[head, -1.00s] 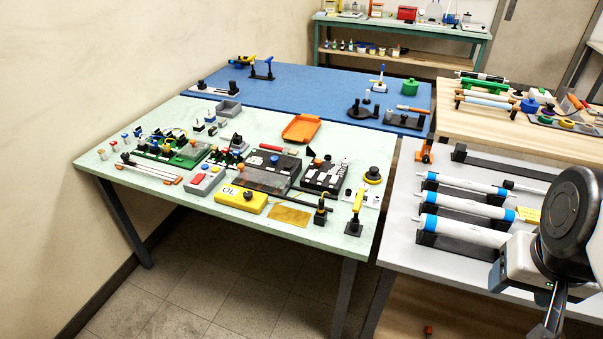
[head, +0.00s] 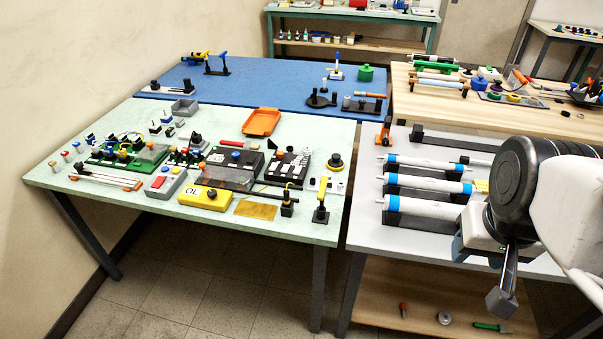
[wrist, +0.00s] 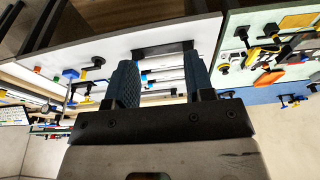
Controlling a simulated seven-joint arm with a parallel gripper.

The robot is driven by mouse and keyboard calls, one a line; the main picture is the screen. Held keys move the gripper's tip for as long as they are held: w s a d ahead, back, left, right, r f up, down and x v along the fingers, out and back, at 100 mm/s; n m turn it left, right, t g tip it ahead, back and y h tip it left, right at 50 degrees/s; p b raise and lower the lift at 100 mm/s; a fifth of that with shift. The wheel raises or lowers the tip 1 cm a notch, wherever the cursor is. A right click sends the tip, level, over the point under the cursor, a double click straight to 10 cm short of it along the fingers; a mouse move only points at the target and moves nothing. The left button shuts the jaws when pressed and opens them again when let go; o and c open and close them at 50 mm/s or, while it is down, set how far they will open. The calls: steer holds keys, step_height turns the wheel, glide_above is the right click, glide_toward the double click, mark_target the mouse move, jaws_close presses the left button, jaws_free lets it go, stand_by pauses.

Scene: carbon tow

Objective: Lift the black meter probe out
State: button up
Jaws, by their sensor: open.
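In the head view, a yellow meter (head: 208,197) reading OL lies at the front of the pale green table. To its right, a small upright black piece (head: 287,198) stands in a dark holder and looks like the black meter probe; it is too small to be sure. A yellow-handled tool (head: 321,206) stands in a black stand further right. My gripper (head: 502,292) hangs over the front of the grey table, well to the right of these and apart from them. In the wrist view, my gripper (wrist: 161,78) has its two fingers apart with nothing held between them.
A grey table (head: 365,222) carries white rollers with blue bands (head: 432,184) in black cradles, between my gripper and the green table. Black boxes (head: 232,165), an orange tray (head: 261,122) and a grey-red box (head: 166,183) crowd the green table (head: 120,205).

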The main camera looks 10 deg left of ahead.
steer(key=w+a+f+n+t+y, duration=0.1)
steer(key=w+a+f, duration=0.15)
steer(key=w, duration=0.25)
steer(key=w+a+f+n+t, duration=0.1)
steer(key=w+a, duration=0.3)
steer(key=n+t+y, duration=0.4)
steer(key=t, duration=0.3)
glide_toward(286, 193)
steer(key=w+f, duration=0.2)
steer(key=w, duration=0.1)
steer(key=shift+w+a+f+m+t, duration=0.1)
steer(key=shift+w+a+m+t, duration=0.05)
steer(key=shift+a+m+t, duration=0.15)
steer(key=shift+w+a+f+m+t, duration=0.15)
steer(key=shift+a+m+t, duration=0.05)
steer(key=shift+a, duration=0.15)
steer(key=shift+w+a+f, duration=0.1)
steer(key=shift+w+a, duration=0.05)
steer(key=shift+w, duration=0.05)
steer(key=shift+x, duration=3.85)
steer(key=shift+a, duration=0.1)
